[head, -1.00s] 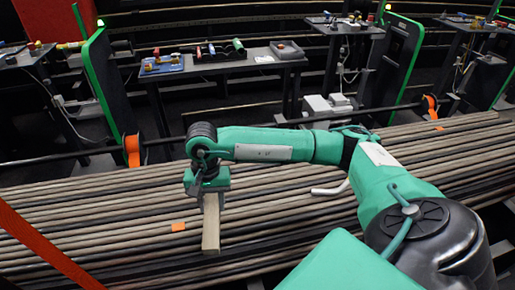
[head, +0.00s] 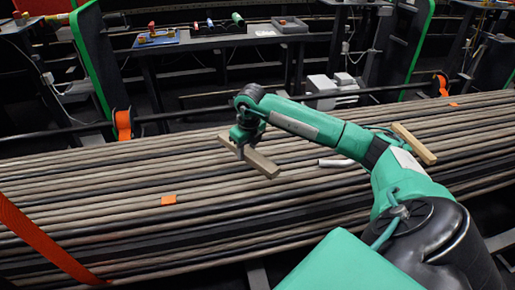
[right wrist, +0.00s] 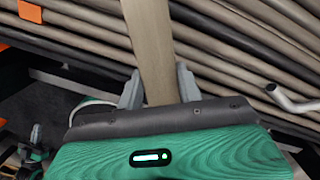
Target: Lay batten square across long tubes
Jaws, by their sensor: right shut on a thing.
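My right gripper (head: 242,150) is shut on a pale wooden batten (head: 264,165). In the head view the batten slants from upper left to lower right over the long tubes (head: 120,190). I cannot tell whether it touches them. In the right wrist view the batten (right wrist: 150,45) passes between the two fingers (right wrist: 158,88) and extends away over the tubes. The tubes are brown and black and lie side by side in a wide bundle. A second wooden batten (head: 413,144) lies across the tubes at the right, partly behind my arm. My left gripper is not in view.
A bent pale handle (head: 337,163) sticks out over the tubes and shows in the right wrist view (right wrist: 290,101). An orange tag (head: 168,200) lies on the tubes. An orange strap (head: 45,245) crosses the left. Green-edged posts and a tool table (head: 215,40) stand behind.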

